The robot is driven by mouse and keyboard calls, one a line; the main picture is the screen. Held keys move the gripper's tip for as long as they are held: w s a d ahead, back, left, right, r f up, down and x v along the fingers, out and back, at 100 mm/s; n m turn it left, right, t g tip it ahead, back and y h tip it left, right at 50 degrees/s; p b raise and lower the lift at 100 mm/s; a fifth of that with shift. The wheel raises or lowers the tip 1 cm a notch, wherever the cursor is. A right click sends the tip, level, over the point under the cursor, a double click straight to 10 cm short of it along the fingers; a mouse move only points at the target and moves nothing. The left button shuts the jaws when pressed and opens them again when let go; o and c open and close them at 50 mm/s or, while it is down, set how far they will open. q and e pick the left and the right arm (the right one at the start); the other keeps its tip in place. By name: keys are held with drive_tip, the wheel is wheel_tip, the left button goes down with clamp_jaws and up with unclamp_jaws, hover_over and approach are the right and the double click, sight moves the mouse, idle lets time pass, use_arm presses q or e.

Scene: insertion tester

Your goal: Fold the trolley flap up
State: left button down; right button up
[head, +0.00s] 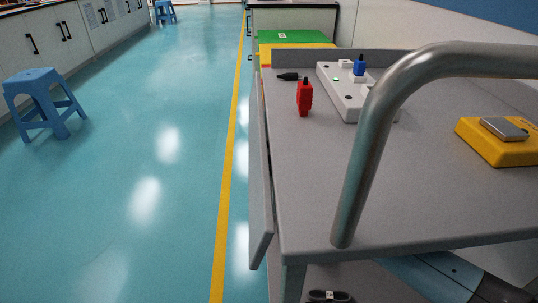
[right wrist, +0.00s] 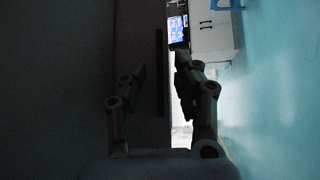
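The grey trolley top (head: 400,200) fills the right of the head view. Its flap (head: 260,190) hangs down along the left long side, seen nearly edge-on. A bent metal handle (head: 365,150) rises at the near end. No gripper shows in the head view. In the right wrist view my right gripper (right wrist: 160,75) is open, its two dark fingers apart. A dark upright panel with a black slot lies behind and between the fingers; I cannot tell whether it is the flap or whether they touch it. My left gripper is out of view.
On the trolley top are a red part (head: 304,97), a black connector (head: 288,76), a white fixture (head: 345,98) with a blue part (head: 359,65), and a yellow device (head: 497,142). Blue floor left of the flap is clear; a blue stool (head: 42,100) stands farther left.

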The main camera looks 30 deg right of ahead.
drive_tip(key=shift+w+a+r, duration=0.1)
drive_tip(key=shift+w+a, duration=0.15)
drive_tip(key=shift+w, duration=0.45)
drive_tip(key=c, duration=0.6)
clamp_jaws()
drive_tip(key=shift+w+r, duration=0.1)
drive_tip(key=shift+r, duration=0.05)
